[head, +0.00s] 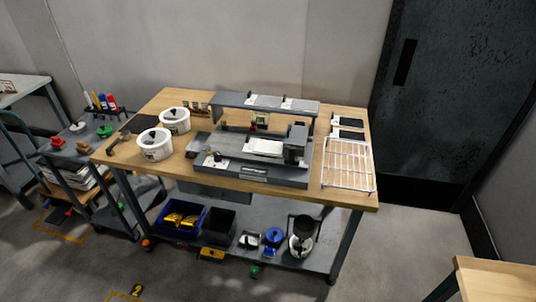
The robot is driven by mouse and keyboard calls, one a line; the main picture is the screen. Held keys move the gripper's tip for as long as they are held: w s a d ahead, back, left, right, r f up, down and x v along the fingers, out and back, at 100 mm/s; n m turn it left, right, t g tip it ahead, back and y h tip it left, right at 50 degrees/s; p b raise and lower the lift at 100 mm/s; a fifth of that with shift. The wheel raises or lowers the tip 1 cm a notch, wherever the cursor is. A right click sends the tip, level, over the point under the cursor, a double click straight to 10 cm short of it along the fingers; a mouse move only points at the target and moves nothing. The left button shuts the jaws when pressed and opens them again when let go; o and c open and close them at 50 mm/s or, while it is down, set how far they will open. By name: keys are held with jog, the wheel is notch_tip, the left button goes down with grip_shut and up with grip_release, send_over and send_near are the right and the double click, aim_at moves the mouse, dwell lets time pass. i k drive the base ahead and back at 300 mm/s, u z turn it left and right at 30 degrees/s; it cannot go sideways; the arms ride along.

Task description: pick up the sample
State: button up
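My gripper is not in view. I cannot tell for sure which thing is the sample. A pale flat piece (264,147) lies on the bed of the grey machine (262,173) on the wooden workbench (345,197). It is the most sheet-like thing there, but its details are too small to read. A grey shelf (236,99) spans the back of the machine with small pale items on it.
Two white tubs (155,151) stand at the bench's left. A wire rack (347,167) lies at the right, with dark-and-white flat items (348,122) behind it. A blue bin (158,220) and a black bin (219,227) sit on the lower shelf. Floor in front is mostly clear.

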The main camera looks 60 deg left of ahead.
aim_at(253, 145)
jog(key=k, duration=1.45)
jog(key=u, duration=4.55)
jog(key=i, duration=0.2)
jog(key=z, duration=1.9)
jog(key=i, duration=0.75)
jog(key=u, duration=0.05)
